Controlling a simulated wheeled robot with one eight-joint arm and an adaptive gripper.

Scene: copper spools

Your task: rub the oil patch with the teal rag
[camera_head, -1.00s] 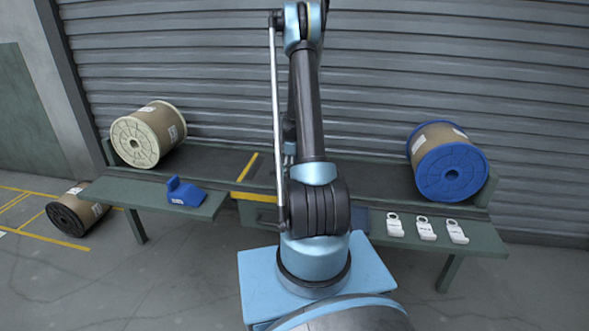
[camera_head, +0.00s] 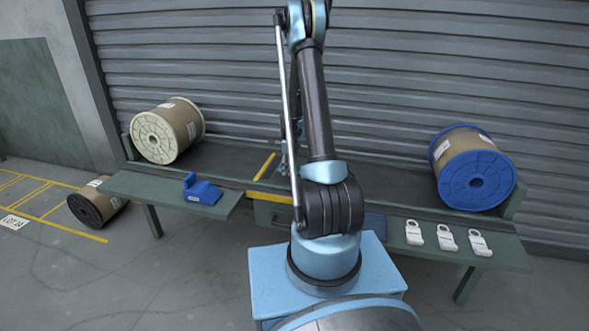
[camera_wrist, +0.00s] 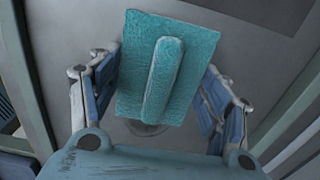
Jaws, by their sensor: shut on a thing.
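The teal rag (camera_wrist: 189,85), a flat sheet with a raised ridge down its middle, fills the centre of the wrist view. My gripper (camera_wrist: 163,72) is shut on the teal rag, with a blue-and-grey finger on each side of it. A grey surface lies behind the rag. A dark rounded mark (camera_wrist: 146,129) shows just below the rag's lower edge; it may be part of the oil patch, mostly hidden by the rag. I cannot tell whether the rag touches the surface. In the head view my arm hides the gripper and rag.
A green bench (camera_head: 463,254) carries a cream-ended spool (camera_head: 158,137), a blue-ended spool (camera_head: 476,180), a blue block (camera_head: 201,190) and white tags (camera_head: 446,238). A black-ended spool (camera_head: 88,207) lies on the floor at left. A ribbed shutter (camera_head: 400,60) stands behind.

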